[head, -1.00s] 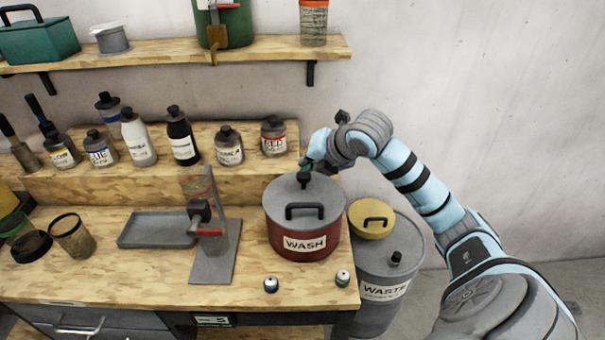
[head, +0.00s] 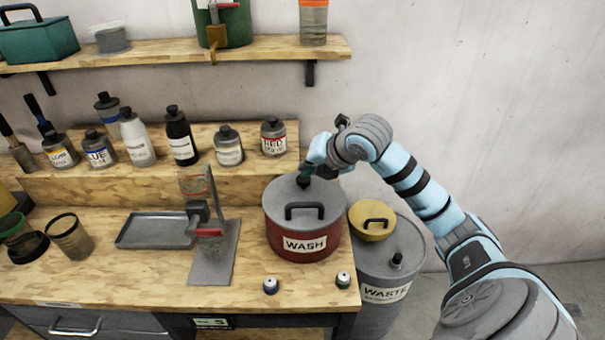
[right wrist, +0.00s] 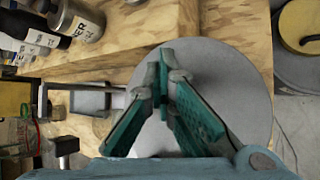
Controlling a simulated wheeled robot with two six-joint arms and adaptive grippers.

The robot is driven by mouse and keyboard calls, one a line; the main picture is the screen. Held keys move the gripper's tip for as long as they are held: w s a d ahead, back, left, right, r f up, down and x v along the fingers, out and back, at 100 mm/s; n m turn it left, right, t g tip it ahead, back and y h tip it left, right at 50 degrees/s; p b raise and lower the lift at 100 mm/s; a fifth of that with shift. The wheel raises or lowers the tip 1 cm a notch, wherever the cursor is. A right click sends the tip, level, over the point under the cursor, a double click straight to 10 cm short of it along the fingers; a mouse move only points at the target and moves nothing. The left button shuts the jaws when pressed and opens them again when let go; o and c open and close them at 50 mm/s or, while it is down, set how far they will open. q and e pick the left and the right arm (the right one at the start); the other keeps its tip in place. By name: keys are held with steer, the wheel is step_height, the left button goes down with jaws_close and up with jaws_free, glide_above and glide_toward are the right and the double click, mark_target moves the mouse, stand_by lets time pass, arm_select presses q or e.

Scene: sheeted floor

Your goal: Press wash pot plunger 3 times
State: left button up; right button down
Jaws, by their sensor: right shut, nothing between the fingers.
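The wash pot (head: 300,248) is a dark red pot with a grey lid, a black lid handle and a white WASH label. It stands upright on the bench. Its black plunger knob (head: 303,182) sits low on the far part of the lid. My right gripper (head: 307,170) is shut and empty, directly above the knob, and seems to touch it. In the right wrist view, the green fingertips (right wrist: 164,72) meet over the grey lid (right wrist: 238,75) and hide the knob. My left gripper is not in view.
A waste bin (head: 386,293) with a yellow pan (head: 371,222) on it stands right of the pot. A stand with a red-bottomed part (head: 210,234) and a grey tray (head: 155,231) are to the left. Several bottles line the raised step behind.

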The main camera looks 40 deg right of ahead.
steer(key=shift+f, duration=0.3)
stand_by(0.4)
steer(key=shift+w+r+p, duration=0.1)
steer(key=shift+r+p, duration=0.9)
steer(key=shift+r, duration=0.65)
step_height(320, 180, up, 5)
steer(key=p, duration=0.3)
steer(key=shift+p, duration=0.4)
stand_by(0.8)
